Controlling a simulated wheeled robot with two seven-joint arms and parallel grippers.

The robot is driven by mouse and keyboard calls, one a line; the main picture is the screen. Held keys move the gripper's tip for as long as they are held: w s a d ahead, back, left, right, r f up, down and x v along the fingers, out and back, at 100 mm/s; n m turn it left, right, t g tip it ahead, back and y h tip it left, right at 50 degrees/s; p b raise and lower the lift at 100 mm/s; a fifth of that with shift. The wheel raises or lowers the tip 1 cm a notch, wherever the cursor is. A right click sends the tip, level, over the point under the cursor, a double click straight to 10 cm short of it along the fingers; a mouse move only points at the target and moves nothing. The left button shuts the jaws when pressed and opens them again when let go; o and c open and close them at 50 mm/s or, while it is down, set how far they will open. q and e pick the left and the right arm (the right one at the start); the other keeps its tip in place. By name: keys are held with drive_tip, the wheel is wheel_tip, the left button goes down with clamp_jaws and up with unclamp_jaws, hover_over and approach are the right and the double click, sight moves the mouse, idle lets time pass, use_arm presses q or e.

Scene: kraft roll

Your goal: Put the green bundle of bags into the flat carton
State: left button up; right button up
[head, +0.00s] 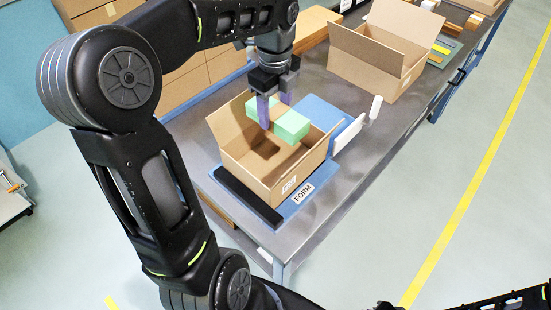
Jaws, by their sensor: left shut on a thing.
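The green bundle of bags (292,126) is a pale green block, showing on both sides of my gripper's fingers. My left gripper (273,113) comes down from above, its purple fingers shut on the bundle. It holds the bundle over the open flat carton (247,178), a low brown box with its flaps up. The bundle appears to be at about rim height; the exact gap to the carton floor is hard to tell. The carton stands on a blue board marked FORM (303,193). Part of my right arm shows at the lower right, but its gripper is not visible.
A black bar (247,199) lies along the carton's front left side. A blue pad (325,114) and white upright pieces (349,133) stand at its right. A larger open carton (377,52) is farther back on the grey table (374,148). Stacked brown boxes (190,80) stand behind at left.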

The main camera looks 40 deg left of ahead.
use_arm(q)
hover_over(275, 164)
wheel_tip(275, 164, down, 12)
drive_tip(key=shift+f, duration=0.1)
drive_tip(key=shift+s, duration=0.1)
drive_tip(key=shift+f+p, duration=0.3)
drive_tip(key=shift+f, duration=1.85)
drive_tip(key=shift+f, duration=0.1)
drive_tip(key=o, duration=1.5)
wheel_tip(275, 164, up, 12)
drive_tip(key=shift+r, duration=0.1)
